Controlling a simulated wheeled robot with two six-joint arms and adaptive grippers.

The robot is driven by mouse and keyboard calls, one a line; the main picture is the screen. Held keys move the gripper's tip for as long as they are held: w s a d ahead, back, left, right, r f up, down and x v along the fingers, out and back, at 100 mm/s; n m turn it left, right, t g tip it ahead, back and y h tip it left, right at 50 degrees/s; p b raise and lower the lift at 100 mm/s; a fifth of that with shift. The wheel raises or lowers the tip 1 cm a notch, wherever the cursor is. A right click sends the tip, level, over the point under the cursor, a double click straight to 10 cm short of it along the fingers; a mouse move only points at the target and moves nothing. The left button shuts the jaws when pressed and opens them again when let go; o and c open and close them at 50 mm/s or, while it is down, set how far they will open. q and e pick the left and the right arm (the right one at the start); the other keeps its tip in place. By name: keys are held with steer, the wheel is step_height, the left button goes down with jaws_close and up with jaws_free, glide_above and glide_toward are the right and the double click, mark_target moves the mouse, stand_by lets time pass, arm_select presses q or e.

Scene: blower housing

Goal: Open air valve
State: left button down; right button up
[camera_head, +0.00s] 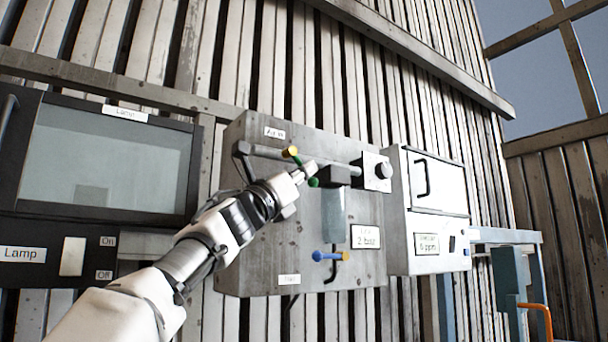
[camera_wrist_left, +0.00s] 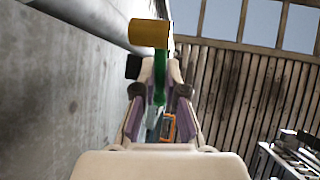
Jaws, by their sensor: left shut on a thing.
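The air valve (camera_head: 291,151) has a yellow hub and a green handle on the pipe below the "Air in" label of a grey panel (camera_head: 262,225). My left gripper (camera_head: 308,174) reaches the valve from the lower left and is shut on the green handle. In the left wrist view the yellow hub (camera_wrist_left: 149,33) sits above the fingers, and the green handle (camera_wrist_left: 160,78) runs down between the fingertips (camera_wrist_left: 160,85). The fingers hide part of the handle in the head view. My right gripper is not in view.
A blue valve handle (camera_head: 327,256) sits lower on the panel near a "2 bar" label. A black knob (camera_head: 383,170) is at the panel's upper right. A white box (camera_head: 430,210) stands to the right, and a lamp panel (camera_head: 110,160) to the left.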

arm_select(q)
steer(key=shift+a, duration=0.1)
steer(key=c, duration=1.2)
jaws_free()
steer(key=shift+a, duration=0.15)
steer(key=shift+f, duration=0.15)
steer(key=v, duration=1.2)
